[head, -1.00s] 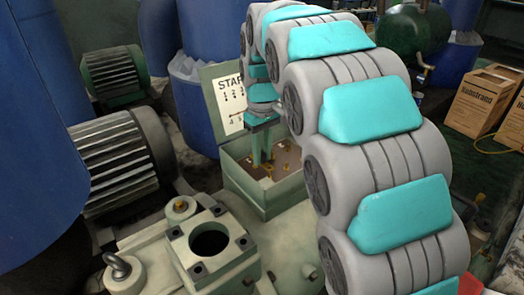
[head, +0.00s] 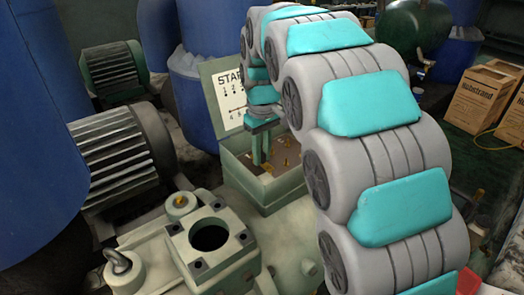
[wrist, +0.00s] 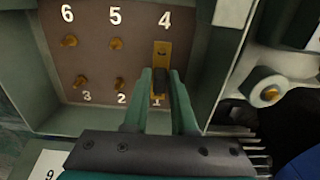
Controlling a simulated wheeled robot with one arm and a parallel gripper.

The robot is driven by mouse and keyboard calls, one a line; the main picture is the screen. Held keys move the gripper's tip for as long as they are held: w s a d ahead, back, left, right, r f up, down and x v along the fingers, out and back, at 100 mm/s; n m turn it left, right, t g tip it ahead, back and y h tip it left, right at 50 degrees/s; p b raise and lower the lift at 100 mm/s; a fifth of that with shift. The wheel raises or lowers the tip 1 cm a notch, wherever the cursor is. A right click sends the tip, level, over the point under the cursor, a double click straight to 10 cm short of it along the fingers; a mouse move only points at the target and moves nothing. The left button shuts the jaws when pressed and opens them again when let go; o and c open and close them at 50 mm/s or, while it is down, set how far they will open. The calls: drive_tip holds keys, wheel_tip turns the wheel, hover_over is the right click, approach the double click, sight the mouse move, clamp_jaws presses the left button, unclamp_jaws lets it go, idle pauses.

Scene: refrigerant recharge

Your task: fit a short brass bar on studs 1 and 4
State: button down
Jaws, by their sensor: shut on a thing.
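The terminal box (head: 285,192) stands open with its lid diagram behind it. In the wrist view, its brown board (wrist: 100,55) carries brass studs beside printed numbers 1 to 6. A short brass bar (wrist: 161,61) lies along the column of numbers 4 and 1. Its far end is by 4 and its near end by 1. My gripper (wrist: 161,76) is shut on a dark part in the middle of the bar. The fingers partly hide the near end, so I cannot tell whether it is seated. In the head view my gripper (head: 261,150) reaches down into the box.
The box walls (wrist: 225,60) stand close on the right and near sides of my gripper. A bolted flange (head: 208,240) and a lifting eye (head: 118,262) are in front of the box. A finned motor (head: 112,155) is at the left.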

drive_tip(key=shift+f, duration=0.65)
drive_tip(key=c, duration=0.6)
unclamp_jaws()
drive_tip(key=shift+c, duration=0.2)
drive_tip(key=shift+r, duration=3.55)
drive_tip(key=shift+s, duration=0.1)
